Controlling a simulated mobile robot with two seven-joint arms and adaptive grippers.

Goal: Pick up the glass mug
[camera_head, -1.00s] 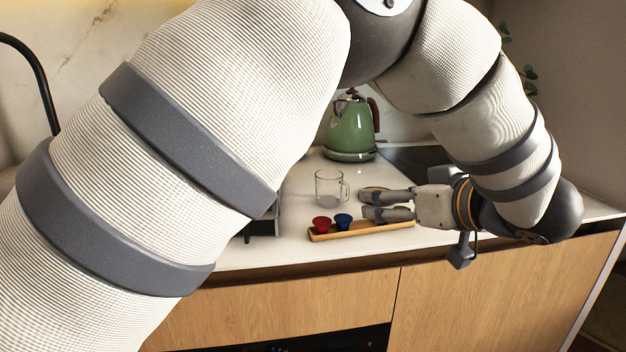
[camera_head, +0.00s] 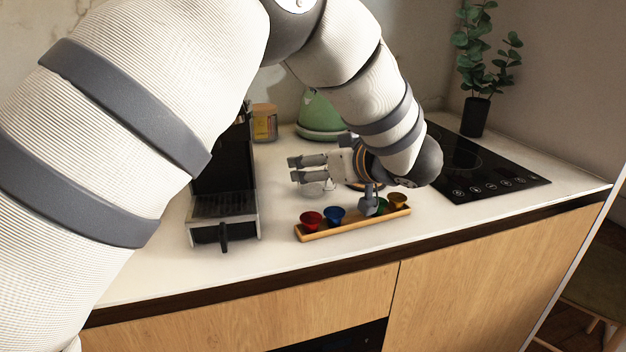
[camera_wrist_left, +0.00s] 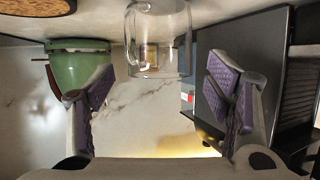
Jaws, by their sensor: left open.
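The clear glass mug (camera_head: 314,189) stands on the white counter, mostly hidden behind my left gripper in the head view. In the left wrist view, which is upside down, the glass mug (camera_wrist_left: 158,45) shows at the top middle, between the lines of the two fingers and beyond their tips. My left gripper (camera_head: 293,169) points left over the mug's place in the head view. Its purple-padded fingers (camera_wrist_left: 158,88) are spread wide, with nothing between the pads. I cannot tell whether a finger touches the mug. My right gripper is not in view.
A wooden tray (camera_head: 331,233) with several coloured cups is in front of the gripper. A black coffee machine (camera_head: 224,205) stands to the left. The green kettle (camera_head: 320,113) and a jar (camera_head: 264,123) are behind. A black cooktop (camera_head: 480,170) and a plant (camera_head: 476,110) are right.

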